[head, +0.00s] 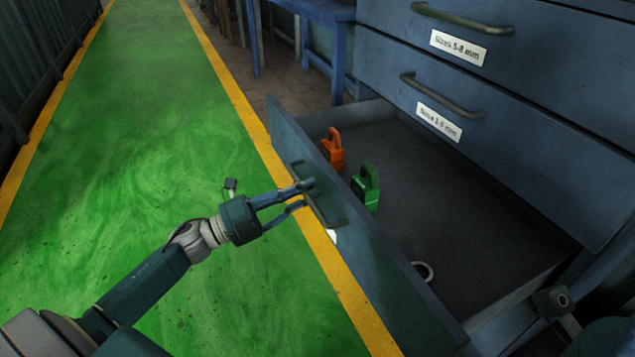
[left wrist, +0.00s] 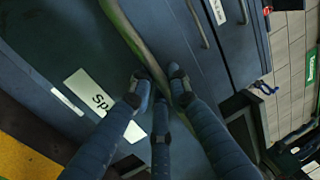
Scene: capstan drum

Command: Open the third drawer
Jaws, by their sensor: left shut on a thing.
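A blue drawer (head: 395,265), the lowest one in the head view, stands pulled far out of the cabinet. An orange padlock (head: 333,149), a green padlock (head: 367,187) and a pale ring (head: 423,271) lie inside it. My left gripper (head: 309,188) is shut on the handle (head: 324,207) on its front. In the left wrist view, my left gripper's fingers (left wrist: 160,92) close around the bar (left wrist: 130,32), beside a partly hidden white label (left wrist: 97,101). A dark part at the lower right (head: 556,303) looks like my right gripper; its jaw state is unclear.
Two shut drawers sit above, with an upper handle (head: 462,20) and a lower handle (head: 440,96). A blue table (head: 315,12) stands behind. The green floor lane (head: 150,130) in front of the open drawer is clear.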

